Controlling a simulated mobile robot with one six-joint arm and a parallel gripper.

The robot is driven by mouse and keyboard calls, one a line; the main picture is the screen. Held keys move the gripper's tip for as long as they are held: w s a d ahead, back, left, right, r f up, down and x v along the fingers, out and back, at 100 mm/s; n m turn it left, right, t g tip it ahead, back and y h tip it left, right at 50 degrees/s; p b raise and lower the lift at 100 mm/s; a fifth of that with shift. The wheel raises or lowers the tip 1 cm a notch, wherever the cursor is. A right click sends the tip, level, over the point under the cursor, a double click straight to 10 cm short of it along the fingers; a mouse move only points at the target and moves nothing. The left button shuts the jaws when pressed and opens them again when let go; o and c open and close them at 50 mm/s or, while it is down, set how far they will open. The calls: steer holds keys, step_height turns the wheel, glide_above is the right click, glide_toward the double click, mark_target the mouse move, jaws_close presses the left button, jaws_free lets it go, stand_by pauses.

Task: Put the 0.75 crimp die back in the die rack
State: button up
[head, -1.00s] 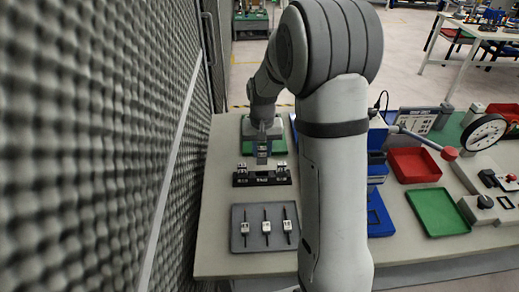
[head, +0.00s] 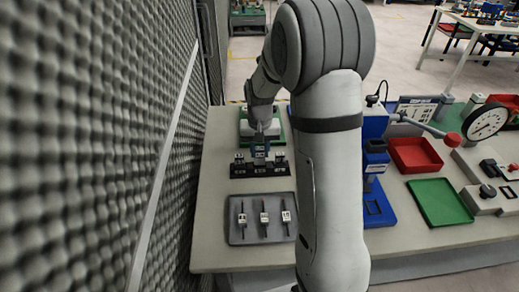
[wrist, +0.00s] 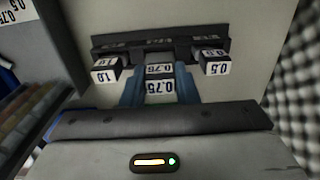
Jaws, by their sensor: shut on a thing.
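The 0.75 crimp die (wrist: 159,87) is a small block with white labels, seen in the wrist view between my two blue fingertips. My gripper (head: 260,152) is shut on it, over the middle of the die rack. The black die rack (head: 259,171) lies on the bench; its dark bar (wrist: 125,41) also shows in the wrist view. A 1.0 die (wrist: 106,70) is at the rack's left and a 0.5 die (wrist: 214,63) at its right in the wrist view. The held die lines up between them. I cannot tell whether it touches the rack's bottom.
A grey tray (head: 234,238) with three labelled pieces lies in front of the rack. A blue press (head: 376,160), a red bin (head: 414,155) and a green tray (head: 440,202) stand to the right. A foam wall (head: 95,150) rises close on the left.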

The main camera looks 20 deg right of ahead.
steer(key=shift+f+b, duration=1)
steer(key=shift+f, duration=0.4)
steer(key=o, duration=1.1)
steer(key=shift+r, duration=0.1)
steer(key=shift+c, duration=0.2)
step_height(320, 180, up, 8)
steer(key=shift+f, duration=0.1)
